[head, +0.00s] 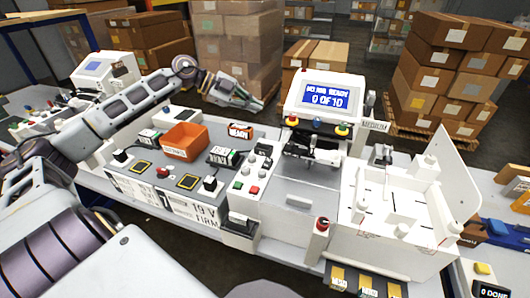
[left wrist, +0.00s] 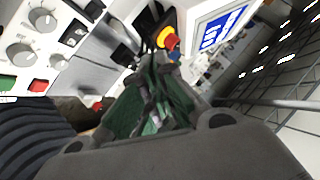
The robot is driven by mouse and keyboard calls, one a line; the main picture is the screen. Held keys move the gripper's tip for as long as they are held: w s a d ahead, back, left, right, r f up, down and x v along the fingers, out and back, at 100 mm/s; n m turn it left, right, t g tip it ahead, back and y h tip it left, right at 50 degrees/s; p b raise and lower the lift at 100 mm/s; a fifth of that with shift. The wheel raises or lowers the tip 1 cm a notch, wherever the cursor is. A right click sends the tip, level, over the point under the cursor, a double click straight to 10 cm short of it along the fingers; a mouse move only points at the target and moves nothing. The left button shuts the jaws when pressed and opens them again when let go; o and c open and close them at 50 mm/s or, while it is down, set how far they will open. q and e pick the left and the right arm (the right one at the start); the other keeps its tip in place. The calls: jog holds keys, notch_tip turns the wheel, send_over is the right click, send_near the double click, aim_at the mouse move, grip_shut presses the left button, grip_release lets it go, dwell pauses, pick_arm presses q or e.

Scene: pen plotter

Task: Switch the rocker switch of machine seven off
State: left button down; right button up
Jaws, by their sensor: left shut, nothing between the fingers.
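The machine with a lit blue display (head: 325,97) stands right of the middle in the head view. Its screen also shows tilted in the left wrist view (left wrist: 222,27). A white control box (head: 249,177) with knobs and red and green buttons stands to its left; the box's grey knob (left wrist: 42,18) shows in the left wrist view. My left gripper (head: 256,103) appears raised beyond the control box. Its green-padded fingers (left wrist: 150,105) are shut and empty. My right gripper is out of view.
An orange bin (head: 185,141) stands on the grey worktop left of the control box. A white fixture with upright panels (head: 397,210) stands at the right. Carton stacks (head: 460,75) are behind.

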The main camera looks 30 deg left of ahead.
pick_arm(q)
jog(key=s+f+n+g, duration=0.2)
jog(key=s+f+g, duration=0.1)
jog(key=s+f, duration=0.1)
jog(key=shift+s+a+n+g+y, duration=0.25)
jog(key=shift+s+n+g+y, duration=0.15)
jog(key=shift+s, duration=0.35)
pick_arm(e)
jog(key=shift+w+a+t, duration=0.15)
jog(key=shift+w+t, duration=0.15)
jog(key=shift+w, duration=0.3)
pick_arm(q)
jog(key=shift+f, duration=0.1)
jog(key=shift+d+f, duration=0.1)
jog(key=shift+d, duration=0.05)
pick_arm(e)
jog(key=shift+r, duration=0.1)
